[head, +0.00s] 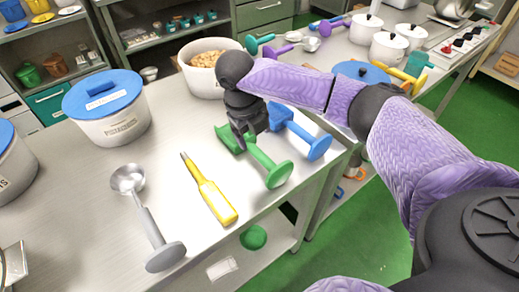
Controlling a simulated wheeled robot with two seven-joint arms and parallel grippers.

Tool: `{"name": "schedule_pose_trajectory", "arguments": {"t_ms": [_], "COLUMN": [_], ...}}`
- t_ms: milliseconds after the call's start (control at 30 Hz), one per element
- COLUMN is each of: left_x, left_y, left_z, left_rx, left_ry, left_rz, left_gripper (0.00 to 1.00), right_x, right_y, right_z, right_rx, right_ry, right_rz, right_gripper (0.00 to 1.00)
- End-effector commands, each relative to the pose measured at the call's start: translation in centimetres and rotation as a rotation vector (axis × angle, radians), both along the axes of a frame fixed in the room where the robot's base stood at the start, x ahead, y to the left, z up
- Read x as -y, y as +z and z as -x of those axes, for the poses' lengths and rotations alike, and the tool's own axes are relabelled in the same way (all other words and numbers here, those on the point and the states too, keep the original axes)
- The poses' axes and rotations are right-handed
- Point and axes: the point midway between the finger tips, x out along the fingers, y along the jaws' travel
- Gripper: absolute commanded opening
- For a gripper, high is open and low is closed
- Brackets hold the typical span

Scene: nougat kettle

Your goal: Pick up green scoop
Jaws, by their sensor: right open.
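The green scoop (264,161) lies on the metal table near its right edge, its round end disc toward the front and its bowl end toward the back left. My right gripper (246,140) is open and points down over the scoop, near where handle and bowl meet. The gripper hides part of the scoop, so I cannot tell whether the fingers touch it or straddle it. My left gripper is not in view.
A blue scoop (301,134) lies close on the right of the green one. A yellow-handled tool (212,196) and a grey scoop (150,225) lie to the left. A blue-lidded tub (110,128) and a tub of nuts (192,76) stand behind.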

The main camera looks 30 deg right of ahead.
Motion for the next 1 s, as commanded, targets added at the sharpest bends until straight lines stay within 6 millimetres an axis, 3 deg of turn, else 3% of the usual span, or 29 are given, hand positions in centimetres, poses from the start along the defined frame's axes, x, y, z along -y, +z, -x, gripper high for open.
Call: {"name": "schedule_pose_trajectory", "arguments": {"t_ms": [100, 400, 633, 1000], "left_x": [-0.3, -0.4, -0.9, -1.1], "left_y": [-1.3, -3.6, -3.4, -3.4], "left_z": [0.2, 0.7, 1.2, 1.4], "left_rx": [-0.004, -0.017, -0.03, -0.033], "left_ry": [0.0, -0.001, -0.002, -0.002], "left_rz": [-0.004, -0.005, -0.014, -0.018], "left_gripper": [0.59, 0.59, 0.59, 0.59], "right_x": [0.5, 1.5, 1.6, 1.6], "right_y": [-2.9, -8.1, -8.3, -8.3], "right_z": [0.0, -0.2, -0.2, -0.2], "right_rx": [-0.004, -0.003, 0.0, 0.0], "right_ry": [-0.001, -0.002, -0.002, -0.002], "right_rz": [0.001, 0.0, 0.0, 0.0], "right_gripper": [0.77, 0.77, 0.77, 0.0]}}
